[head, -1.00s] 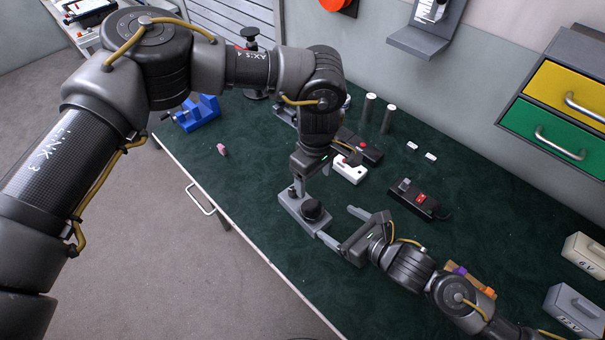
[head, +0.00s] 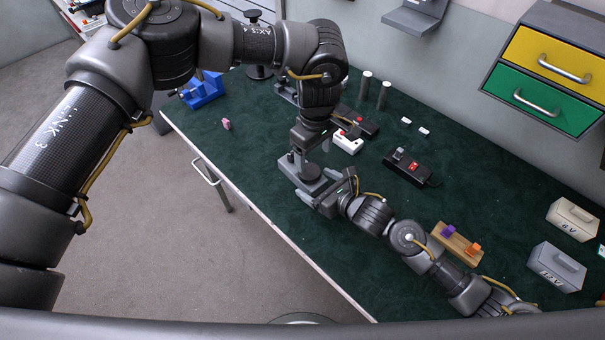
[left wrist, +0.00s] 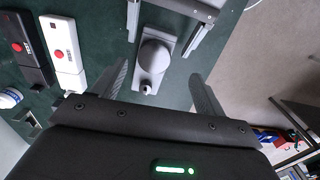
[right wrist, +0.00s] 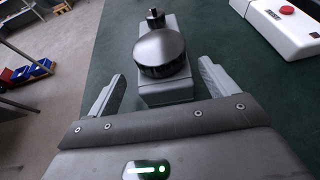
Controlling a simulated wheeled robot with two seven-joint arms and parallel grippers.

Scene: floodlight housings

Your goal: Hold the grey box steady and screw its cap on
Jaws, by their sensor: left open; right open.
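The grey box (head: 291,171) lies near the bench's front edge. Its round dark cap (head: 308,172) sits on top; how far it is screwed down I cannot tell. The right wrist view shows the cap as a grey dome with a black ribbed rim (right wrist: 161,52), and a small black fitting (right wrist: 155,18) at the box's far end. My left gripper (left wrist: 161,84) is open above the box, with the box (left wrist: 150,78) in view between its fingers. My right gripper (right wrist: 162,88) is open at the box's near end, fingers either side, apparently not touching it.
Behind stand a white box with a red button (head: 348,143), a black switch box (head: 408,167) and two grey cylinders (head: 374,90). A wooden block with purple and orange pieces (head: 457,245) lies by my right arm. A blue vise (head: 203,91) is at left.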

